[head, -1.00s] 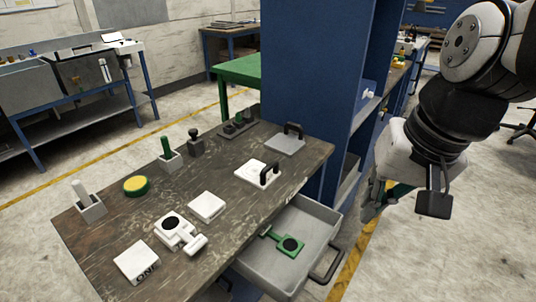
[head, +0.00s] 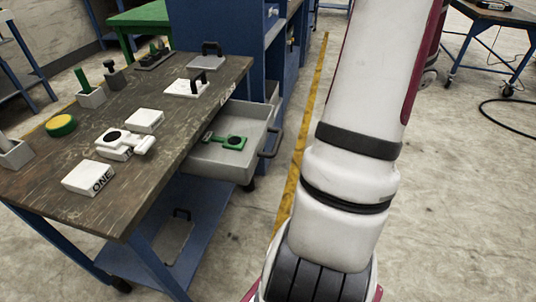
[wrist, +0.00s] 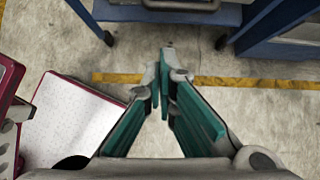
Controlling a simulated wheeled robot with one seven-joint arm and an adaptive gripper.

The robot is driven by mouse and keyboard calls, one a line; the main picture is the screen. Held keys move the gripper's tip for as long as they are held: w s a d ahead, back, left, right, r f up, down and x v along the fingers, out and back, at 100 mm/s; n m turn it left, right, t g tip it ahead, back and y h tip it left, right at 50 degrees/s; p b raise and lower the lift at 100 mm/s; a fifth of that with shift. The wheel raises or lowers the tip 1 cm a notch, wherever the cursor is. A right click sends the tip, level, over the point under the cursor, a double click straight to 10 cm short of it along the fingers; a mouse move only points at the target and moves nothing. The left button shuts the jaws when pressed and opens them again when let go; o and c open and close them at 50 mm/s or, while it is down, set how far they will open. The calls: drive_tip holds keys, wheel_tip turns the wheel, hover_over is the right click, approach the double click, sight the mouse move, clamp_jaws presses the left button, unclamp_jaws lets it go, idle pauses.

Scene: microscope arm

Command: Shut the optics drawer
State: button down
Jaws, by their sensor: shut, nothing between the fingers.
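The optics drawer is a grey open-topped tray (head: 222,164) sticking out from under the right edge of the wooden bench top in the head view. It stands open. Its dark bar handle (head: 272,143) is on its outer right end. A green piece with a black disc (head: 234,141) lies inside. My gripper (wrist: 165,72) shows in the wrist view with its teal fingers together at the tips, holding nothing, above the concrete floor. It is apart from the drawer. In the head view my arm stands right of the drawer, and the gripper is out of sight.
The bench top (head: 150,180) carries white blocks, a yellow-green button (head: 61,125) and dark-handled plates. A blue cabinet (head: 215,50) stands behind the drawer. Blue frame parts (wrist: 255,30) cross the top of the wrist view.

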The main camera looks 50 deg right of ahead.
drive_tip(key=w+r+b+x, duration=0.1)
drive_tip(key=b+x, duration=0.2)
drive_tip(key=x, duration=1)
drive_tip(key=shift+w+a, duration=0.25)
drive_tip(key=shift+a, duration=0.05)
drive_tip(key=shift+w, duration=0.1)
drive_tip(key=b, duration=0.1)
approach(221, 149)
drive_tip(key=w+a+f, duration=0.1)
drive_tip(key=w, duration=0.1)
drive_tip(key=w+f, duration=0.1)
drive_tip(key=w, duration=0.1)
drive_tip(key=w+a+f, duration=0.1)
drive_tip(key=w, duration=0.1)
drive_tip(key=shift+a, duration=0.3)
